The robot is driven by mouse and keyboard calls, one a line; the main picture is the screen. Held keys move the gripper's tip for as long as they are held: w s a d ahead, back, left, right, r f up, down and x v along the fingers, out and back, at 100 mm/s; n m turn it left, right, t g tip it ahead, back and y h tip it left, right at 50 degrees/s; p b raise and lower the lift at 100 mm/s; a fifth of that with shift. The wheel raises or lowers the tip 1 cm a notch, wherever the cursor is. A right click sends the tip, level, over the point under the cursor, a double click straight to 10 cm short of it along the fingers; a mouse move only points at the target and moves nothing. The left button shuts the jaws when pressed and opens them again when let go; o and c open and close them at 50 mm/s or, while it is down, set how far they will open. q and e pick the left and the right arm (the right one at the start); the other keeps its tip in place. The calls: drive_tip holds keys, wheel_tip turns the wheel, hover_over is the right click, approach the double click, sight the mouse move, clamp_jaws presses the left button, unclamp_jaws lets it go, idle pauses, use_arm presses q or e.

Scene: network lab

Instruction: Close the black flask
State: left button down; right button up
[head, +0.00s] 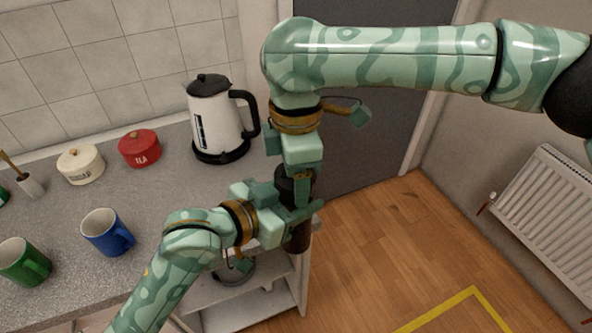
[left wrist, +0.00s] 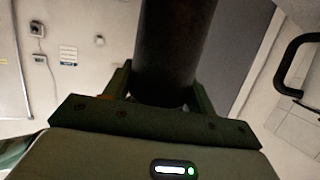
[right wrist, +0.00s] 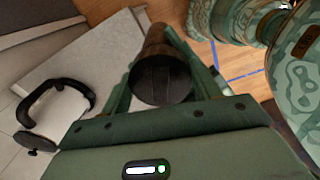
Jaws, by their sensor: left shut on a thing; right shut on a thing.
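The black flask (head: 299,238) is upright in the air near the counter's right edge, its lower end showing below my grippers in the head view. My left gripper (head: 297,213) is shut around its body, which shows as a dark cylinder (left wrist: 175,45) in the left wrist view. My right gripper (head: 297,186) points down from above and is shut on the dark top piece (right wrist: 161,78), which looks like the flask's cap. The top piece is in line with the body. The grippers hide the join, so I cannot tell whether cap and body touch.
A white kettle (head: 213,115) with a black handle stands behind on the grey counter (head: 165,213). A red tin (head: 139,149), a cream tin (head: 81,164), a blue mug (head: 105,232) and a green mug (head: 24,262) stand left. Wooden floor (head: 375,235) is clear at right.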

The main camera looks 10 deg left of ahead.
drive_tip(key=o, duration=1.2)
drive_tip(key=shift+c, duration=0.2)
wheel_tip(320, 180, up, 12)
